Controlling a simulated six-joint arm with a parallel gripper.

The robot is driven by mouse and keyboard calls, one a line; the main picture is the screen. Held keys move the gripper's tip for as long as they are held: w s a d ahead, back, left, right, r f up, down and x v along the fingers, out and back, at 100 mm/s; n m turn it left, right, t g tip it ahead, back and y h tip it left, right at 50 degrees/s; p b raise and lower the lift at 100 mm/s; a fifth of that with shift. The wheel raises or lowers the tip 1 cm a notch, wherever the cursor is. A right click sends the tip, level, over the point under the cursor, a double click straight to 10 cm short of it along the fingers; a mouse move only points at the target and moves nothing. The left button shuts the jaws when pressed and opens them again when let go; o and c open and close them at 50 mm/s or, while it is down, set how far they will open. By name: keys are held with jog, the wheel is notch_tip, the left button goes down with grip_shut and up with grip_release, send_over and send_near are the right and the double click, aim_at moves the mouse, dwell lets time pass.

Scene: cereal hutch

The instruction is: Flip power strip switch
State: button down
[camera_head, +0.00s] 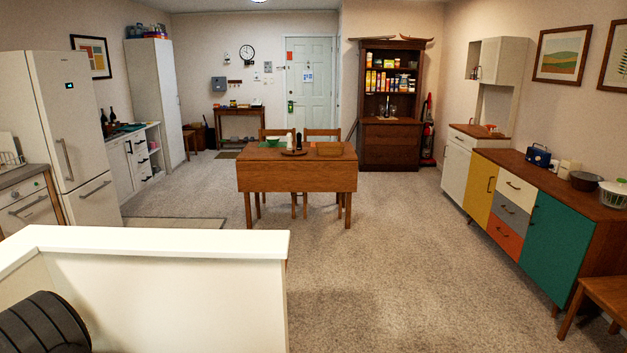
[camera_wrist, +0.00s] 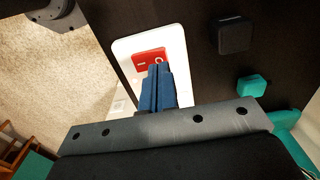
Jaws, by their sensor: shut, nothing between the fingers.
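In the wrist view a white power strip (camera_wrist: 125,48) with rounded corners lies against a dark brown surface. A red switch (camera_wrist: 139,57) sits near its top end, with a small light ring-shaped mark at its right. My gripper (camera_wrist: 158,68) has blue fingers pressed together with nothing between them. The fingertips overlap the lower right edge of the switch in the picture; I cannot tell whether they touch it. The fingers and the grey gripper body hide the lower part of the strip. I cannot make out the strip or my gripper in the head view.
A black block (camera_wrist: 233,35) and a teal block (camera_wrist: 251,85) are on the dark surface (camera_wrist: 200,60) to the right of the strip. Speckled carpet (camera_wrist: 60,90) shows at left. In the head view, a wooden table (camera_head: 297,177) stands mid-room with open carpet around it.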

jog(key=shift+f, duration=0.95)
dwell(0.6)
jog(key=shift+r, duration=3.55)
jog(key=shift+f, duration=0.1)
jog(key=shift+f, duration=3.35)
jog(key=shift+r, duration=3.8)
jog(key=d+f+n, duration=0.3)
jog(key=d+f, duration=1.1)
jog(key=shift+w+n, duration=0.2)
jog(key=shift+n, duration=0.1)
